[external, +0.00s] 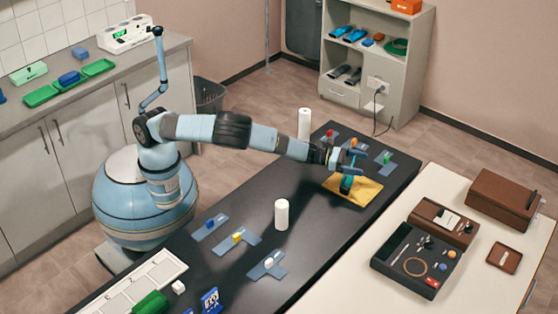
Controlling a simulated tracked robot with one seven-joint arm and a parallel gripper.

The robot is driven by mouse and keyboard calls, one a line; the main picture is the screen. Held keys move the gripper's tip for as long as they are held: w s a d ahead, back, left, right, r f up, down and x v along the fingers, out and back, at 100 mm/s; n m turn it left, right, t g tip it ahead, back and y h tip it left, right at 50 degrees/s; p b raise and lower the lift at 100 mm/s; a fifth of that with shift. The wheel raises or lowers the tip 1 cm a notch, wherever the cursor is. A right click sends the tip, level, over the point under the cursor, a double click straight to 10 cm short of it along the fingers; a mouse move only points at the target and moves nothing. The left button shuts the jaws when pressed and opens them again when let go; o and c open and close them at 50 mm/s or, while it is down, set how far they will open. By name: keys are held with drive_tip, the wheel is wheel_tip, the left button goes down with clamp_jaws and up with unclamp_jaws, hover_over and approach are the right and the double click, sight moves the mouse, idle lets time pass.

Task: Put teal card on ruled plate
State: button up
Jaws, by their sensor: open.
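A small teal piece (347,184), which looks like the teal card, is at the yellow cloth (368,194) near the far end of the black table. It seems to stand tilted rather than lie flat, but it is too small to be sure. My gripper (346,170) is open, just above and against the teal piece in the picture; I cannot tell whether they touch. A long white plate with dividing lines (142,287), which may be the ruled plate, lies at the near left end of the black table.
White cylinders (281,214) (304,124) stand on the black table (250,205). Blue-grey plates with small coloured pieces (238,241) lie around them. A green block (151,303) and a blue item (209,299) sit near the white plate. A pale table with dark trays (415,262) adjoins at right.

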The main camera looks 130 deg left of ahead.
drive_tip(key=shift+s+r, duration=0.1)
drive_tip(key=v, duration=1.1)
drive_tip(key=shift+s+d, duration=0.2)
drive_tip(key=shift+s, duration=0.15)
drive_tip(key=s+d+r+n+g+h, duration=0.2)
drive_tip(key=s+d+r+n+g, duration=0.25)
drive_tip(key=d+r+n, duration=0.55)
drive_tip(key=s+d+r+n+g+h, duration=0.25)
drive_tip(key=s+d+r+n, duration=0.35)
drive_tip(key=d+n, duration=0.8)
drive_tip(key=s+d+r+n+g, duration=0.1)
drive_tip(key=s+d+r+n, duration=0.1)
drive_tip(key=s, duration=0.6)
drive_tip(key=s+d+r+n+g+h, duration=0.1)
drive_tip(key=s+d+r+n, duration=0.2)
drive_tip(key=s+d, duration=0.4)
drive_tip(key=s+d+r+n+g+h, duration=0.1)
drive_tip(key=s+d+r, duration=0.3)
drive_tip(key=s, duration=0.5)
drive_tip(key=shift+d+r+n+g, duration=0.3)
drive_tip(key=shift+r+n+g, duration=0.15)
drive_tip(key=shift+n, duration=0.35)
